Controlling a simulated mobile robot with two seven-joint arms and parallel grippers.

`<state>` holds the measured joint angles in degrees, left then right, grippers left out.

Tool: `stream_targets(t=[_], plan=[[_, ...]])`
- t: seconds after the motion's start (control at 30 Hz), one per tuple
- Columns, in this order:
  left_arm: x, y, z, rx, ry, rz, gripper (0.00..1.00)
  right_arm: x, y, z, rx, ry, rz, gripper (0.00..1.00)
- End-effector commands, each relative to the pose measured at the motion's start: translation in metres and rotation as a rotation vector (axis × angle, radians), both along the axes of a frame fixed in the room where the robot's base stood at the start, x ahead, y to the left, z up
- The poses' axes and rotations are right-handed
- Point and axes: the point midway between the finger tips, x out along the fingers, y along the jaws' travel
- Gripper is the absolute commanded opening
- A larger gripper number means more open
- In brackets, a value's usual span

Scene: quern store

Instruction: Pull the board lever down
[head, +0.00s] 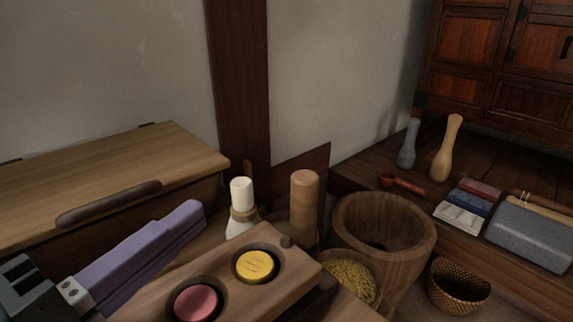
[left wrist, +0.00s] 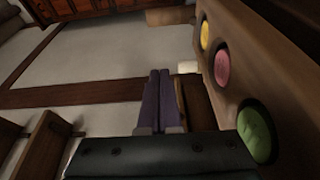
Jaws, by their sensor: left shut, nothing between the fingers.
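A wooden board (head: 262,283) with round wells holds a yellow disc (head: 257,265) and a pink disc (head: 195,303). In the left wrist view the board (left wrist: 238,45) runs down the right side and a green disc (left wrist: 254,133) shows too. I cannot tell which part is the lever. My left gripper (head: 192,216) has purple fingers, shut and empty, to the left of the board and apart from it; the fingers also show in the left wrist view (left wrist: 160,84). My right gripper is out of view.
A wooden chest (head: 100,185) with a dark handle stands at left. A white-capped bottle (head: 241,205) and an upright wooden cylinder (head: 305,200) stand behind the board. A wooden mortar (head: 417,240), a grain bowl (head: 352,278) and a basket (head: 457,290) are to the right.

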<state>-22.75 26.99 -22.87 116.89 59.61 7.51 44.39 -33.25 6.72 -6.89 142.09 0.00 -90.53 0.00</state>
Motion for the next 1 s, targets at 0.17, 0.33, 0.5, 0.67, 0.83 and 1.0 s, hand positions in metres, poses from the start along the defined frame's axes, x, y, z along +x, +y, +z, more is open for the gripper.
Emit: stream_targets(t=[0.17, 0.33, 0.5, 0.67, 0.83, 1.0], plan=[[0.017, -0.007, 0.001, -0.004, -0.003, 0.003, 0.00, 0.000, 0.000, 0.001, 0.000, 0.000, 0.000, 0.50], [0.047, -0.023, 0.002, -0.005, -0.004, 0.002, 0.00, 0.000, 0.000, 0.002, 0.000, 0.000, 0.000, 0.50], [0.078, -0.037, 0.001, -0.003, -0.003, 0.002, 0.00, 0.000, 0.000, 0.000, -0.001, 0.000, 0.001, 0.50], [0.081, -0.052, 0.001, -0.002, 0.004, -0.002, 0.00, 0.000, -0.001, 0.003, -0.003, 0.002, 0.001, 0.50], [0.066, -0.066, 0.000, -0.001, 0.003, -0.001, 0.00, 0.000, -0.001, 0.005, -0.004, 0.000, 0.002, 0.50], [0.061, -0.071, 0.000, 0.000, 0.001, -0.001, 0.00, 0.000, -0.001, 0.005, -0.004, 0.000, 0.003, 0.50]])
